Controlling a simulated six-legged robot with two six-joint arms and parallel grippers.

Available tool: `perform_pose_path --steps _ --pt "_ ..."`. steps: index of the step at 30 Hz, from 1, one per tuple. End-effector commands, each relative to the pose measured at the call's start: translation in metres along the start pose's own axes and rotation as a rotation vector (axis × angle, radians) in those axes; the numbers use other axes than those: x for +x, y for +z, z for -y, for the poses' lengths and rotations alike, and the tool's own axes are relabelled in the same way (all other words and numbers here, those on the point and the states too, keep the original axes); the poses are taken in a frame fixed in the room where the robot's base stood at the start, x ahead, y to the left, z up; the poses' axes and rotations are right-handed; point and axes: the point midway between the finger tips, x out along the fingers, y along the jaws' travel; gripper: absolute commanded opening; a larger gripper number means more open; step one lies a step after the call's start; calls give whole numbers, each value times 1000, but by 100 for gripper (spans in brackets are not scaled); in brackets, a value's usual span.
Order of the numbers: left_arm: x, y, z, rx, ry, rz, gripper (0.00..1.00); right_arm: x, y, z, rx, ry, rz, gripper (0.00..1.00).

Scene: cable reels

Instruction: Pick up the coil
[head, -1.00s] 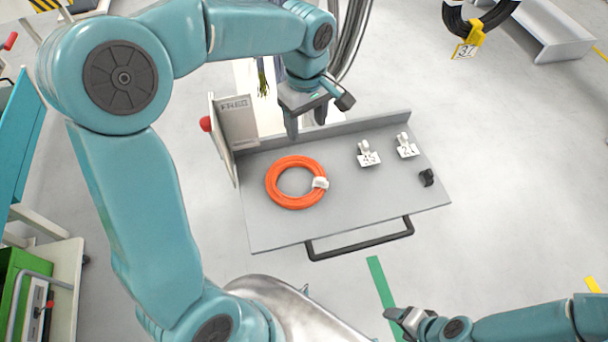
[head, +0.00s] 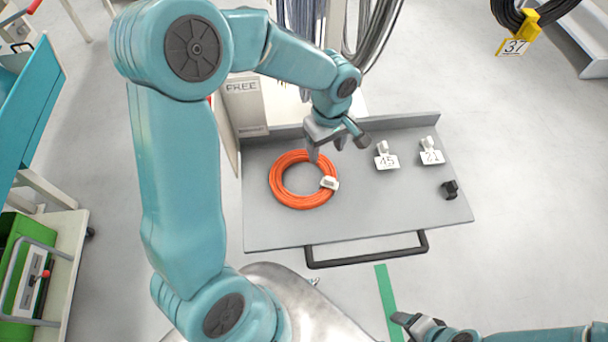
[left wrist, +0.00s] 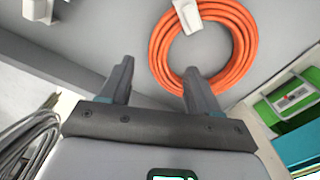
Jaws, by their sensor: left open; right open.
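An orange coil (head: 284,191) with a white tag (head: 329,183) lies flat on the left part of a grey tray (head: 370,215). My left gripper (head: 326,152) is open above the coil's far right edge, its fingers pointing down. In the left wrist view, the coil (left wrist: 154,50) lies beyond the open fingers of the left gripper (left wrist: 158,88), with the right-hand finger overlapping its rim. The fingers hold nothing. My right gripper (head: 402,327) is open and empty at the bottom of the head view, in front of the tray.
Grey cables (head: 371,35) hang behind.

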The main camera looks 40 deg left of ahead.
Motion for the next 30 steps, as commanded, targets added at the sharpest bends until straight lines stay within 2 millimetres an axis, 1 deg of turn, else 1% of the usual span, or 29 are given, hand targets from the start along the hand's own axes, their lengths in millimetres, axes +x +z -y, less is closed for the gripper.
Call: perform_pose_path --steps 5,9,12,15,20,21,23,24,25,26,27,30 --pt "15 1 -2 3 -4 2 62 -2 0 1 0 0 0 68" --pt "39 3 -4 2 -4 2 62 -6 0 2 0 0 0 68" --pt "51 2 -5 2 -2 2 62 -6 0 2 0 0 0 68" --pt "56 2 -6 2 -1 2 62 -6 0 2 0 0 0 68" --pt "56 2 -6 2 0 1 62 -6 0 2 0 0 0 68" --pt "56 2 -6 2 0 1 59 -6 0 2 0 0 0 68" --pt "56 2 -6 2 0 1 39 -6 0 2 0 0 0 68" --pt "56 2 -6 2 0 1 26 -6 0 2 0 0 0 68" --pt "56 2 -6 2 0 1 16 -6 0 2 0 0 0 68" --pt "56 2 -6 2 0 1 6 -6 0 2 0 0 0 68" --pt "56 2 -6 2 0 1 0 -6 0 2 0 0 0 68" --pt "56 2 -6 2 1 1 0 -6 0 2 0 0 0 68"
